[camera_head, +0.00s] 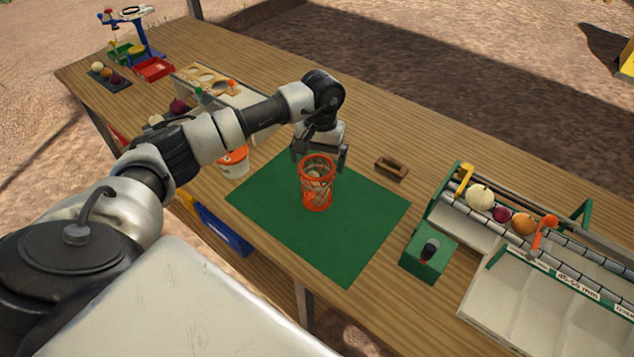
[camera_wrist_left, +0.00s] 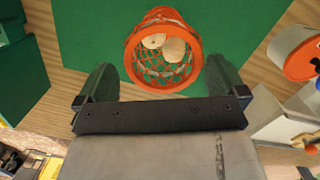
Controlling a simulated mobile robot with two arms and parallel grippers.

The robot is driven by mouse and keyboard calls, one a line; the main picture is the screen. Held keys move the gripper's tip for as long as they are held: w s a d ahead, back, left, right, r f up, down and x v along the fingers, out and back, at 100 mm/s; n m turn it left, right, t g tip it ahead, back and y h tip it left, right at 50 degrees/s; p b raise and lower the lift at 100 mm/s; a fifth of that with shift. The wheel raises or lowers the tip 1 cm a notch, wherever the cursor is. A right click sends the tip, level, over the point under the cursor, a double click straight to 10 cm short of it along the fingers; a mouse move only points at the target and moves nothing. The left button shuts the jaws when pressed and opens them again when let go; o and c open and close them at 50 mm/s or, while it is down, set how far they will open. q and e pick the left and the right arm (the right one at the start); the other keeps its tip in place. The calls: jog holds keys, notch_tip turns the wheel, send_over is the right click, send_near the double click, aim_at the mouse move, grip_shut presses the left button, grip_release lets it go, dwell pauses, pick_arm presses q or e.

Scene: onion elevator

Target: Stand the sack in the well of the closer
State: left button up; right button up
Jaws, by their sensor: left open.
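The sack (camera_head: 317,187) is an orange net tube with a solid orange rim, standing upright on a green mat (camera_head: 265,205). In the left wrist view, the sack (camera_wrist_left: 163,72) shows its round mouth with pale onions inside. My left gripper (camera_head: 320,157) is open at the sack's top. In the left wrist view its fingers (camera_wrist_left: 160,85) lie on either side of the rim, with no clear grip on it. I cannot tell for sure which thing is the closer. A small wooden block with a dark hollow (camera_head: 391,168) lies beyond the mat's right corner.
A green box with a black knob (camera_head: 428,253) stands right of the mat. Farther right is a roller sorter (camera_head: 520,290) with onions on it. A white and orange bucket (camera_head: 233,162) stands left of the mat. The mat's front is clear.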

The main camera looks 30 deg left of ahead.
aim_at(316, 176)
pick_arm(q)
jog(key=f, duration=0.1)
jog(key=f+p, duration=0.1)
jog(key=f, duration=0.1)
jog(key=f+p, duration=0.1)
jog(key=shift+s+f, duration=0.25)
jog(key=shift+f, duration=0.1)
jog(key=shift+a+f, duration=0.1)
jog(key=shift+f, duration=0.45)
jog(key=c, duration=0.8)
jog(key=shift+o, duration=0.2)
jog(key=shift+r, duration=0.15)
jog(key=shift+r+b, duration=0.4)
jog(key=shift+r, duration=0.5)
jog(key=shift+r+b, duration=0.3)
jog(key=shift+r, duration=0.6)
jog(key=d+r+b, duration=0.3)
jog(key=d+r, duration=0.4)
jog(key=d, duration=0.5)
jog(key=s+d+f+m, duration=0.1)
jog(key=s+f+m, duration=0.2)
jog(key=s, duration=1.1)
jog(key=shift+s+d+f+m, duration=0.15)
jog(key=shift+s+f+m, duration=0.05)
jog(key=shift+s+m, duration=0.1)
